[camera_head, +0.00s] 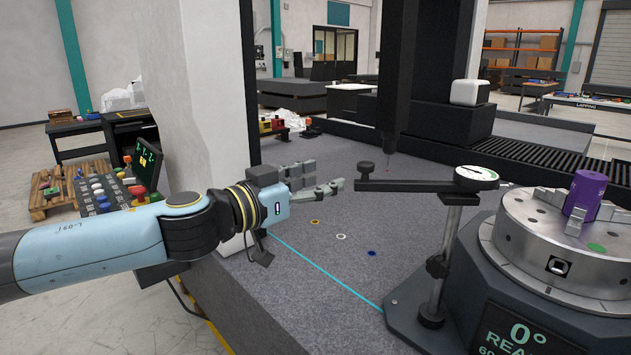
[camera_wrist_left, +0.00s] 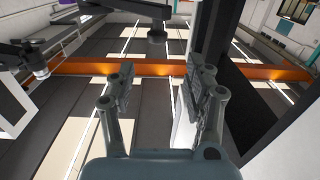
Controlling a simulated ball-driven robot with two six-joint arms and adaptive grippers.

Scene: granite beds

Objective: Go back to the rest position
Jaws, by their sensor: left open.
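My left gripper (camera_head: 322,181) reaches in from the left in the head view, over the grey granite bed (camera_head: 330,275). Its fingers point right, toward the black arm of a dial gauge stand (camera_head: 415,186), with a small gap between in the picture. In the left wrist view the two fingers (camera_wrist_left: 158,92) stand apart with nothing between them. The left gripper is open and empty. My right gripper is in neither view.
A round chuck (camera_head: 565,235) holding a purple cylinder (camera_head: 585,195) stands at the right. A control panel (camera_head: 118,188) with coloured buttons is behind my left arm. A black vertical column (camera_head: 398,70) hangs over the bed. The bed's front middle is mostly clear.

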